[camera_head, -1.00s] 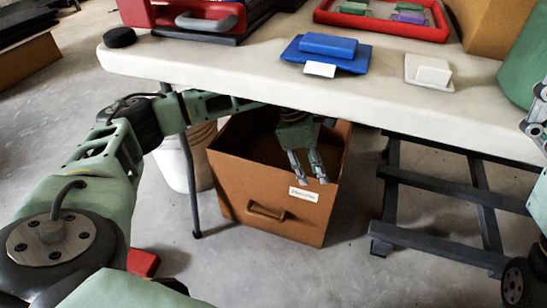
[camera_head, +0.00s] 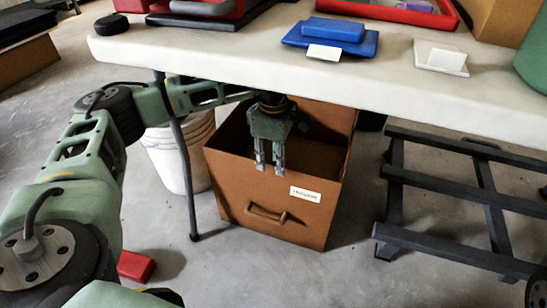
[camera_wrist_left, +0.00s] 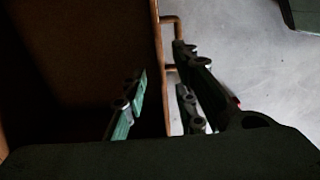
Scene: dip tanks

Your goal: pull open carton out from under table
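The open brown carton (camera_head: 234,192) stands on the floor, partly under the white table (camera_head: 235,47). Its front wall has a handle (camera_head: 267,213) and a white label (camera_head: 305,194). The carton's wall and handle also show in the left wrist view (camera_wrist_left: 151,25). My left gripper (camera_head: 270,168) points down at the front wall's top edge, its fingers apart. In the left wrist view, one finger is on the carton's inner side and the other on the outer side, with the rim between them. I see no clear contact with the wall. My right gripper is out of view.
A white bucket (camera_head: 170,160) stands left of the carton behind a table leg (camera_head: 187,185). A dark slatted rack (camera_head: 440,195) is on the right. A red block (camera_head: 136,266) lies on the floor. The floor before the carton is clear.

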